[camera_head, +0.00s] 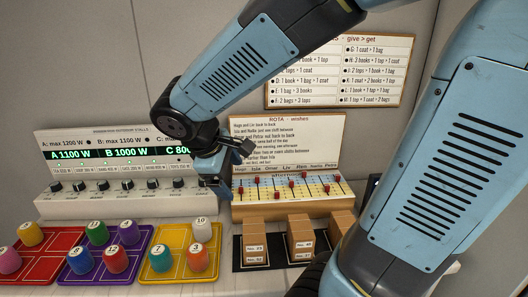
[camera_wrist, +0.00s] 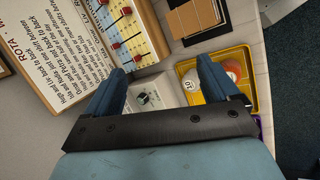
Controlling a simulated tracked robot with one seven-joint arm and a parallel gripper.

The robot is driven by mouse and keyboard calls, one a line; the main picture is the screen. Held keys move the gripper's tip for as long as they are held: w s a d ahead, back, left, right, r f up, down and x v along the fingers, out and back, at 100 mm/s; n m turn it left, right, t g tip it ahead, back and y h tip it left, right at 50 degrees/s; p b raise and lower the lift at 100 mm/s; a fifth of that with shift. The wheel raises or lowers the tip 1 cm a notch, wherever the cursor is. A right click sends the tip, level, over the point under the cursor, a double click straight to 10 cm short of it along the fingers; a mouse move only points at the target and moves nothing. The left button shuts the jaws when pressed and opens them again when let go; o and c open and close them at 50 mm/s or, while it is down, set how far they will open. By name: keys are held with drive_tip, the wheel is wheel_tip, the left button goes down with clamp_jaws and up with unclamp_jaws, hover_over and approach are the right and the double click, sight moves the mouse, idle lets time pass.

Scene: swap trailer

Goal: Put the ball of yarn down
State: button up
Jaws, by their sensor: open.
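I see no ball of yarn in either view. My gripper (camera_head: 232,168) is open in the head view, in front of the gap between the white dial panel (camera_head: 120,165) and the wooden rota stand (camera_head: 290,204). In the wrist view its two blue fingers (camera_wrist: 160,68) are spread apart with nothing held between them. The corner of the white panel with a knob (camera_wrist: 151,98) shows beyond them. The rota stand's slider board (camera_wrist: 130,32) lies just past the upper finger.
Red (camera_head: 40,271), purple (camera_head: 72,274) and yellow (camera_head: 152,261) trays with numbered coloured pieces stand along the front left. A black mat (camera_head: 241,242) with several brown boxes (camera_head: 256,243) is right of them. A give-get chart (camera_head: 340,73) hangs on the wall. Little of the table is bare.

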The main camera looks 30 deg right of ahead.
drive_tip(key=s+d+r+m+t+y, duration=0.3)
drive_tip(key=s+d+r+m+y, duration=0.2)
drive_tip(key=m, duration=0.5)
drive_tip(key=v, duration=0.3)
drive_tip(key=shift+s, duration=0.5)
drive_tip(key=shift+r, duration=0.1)
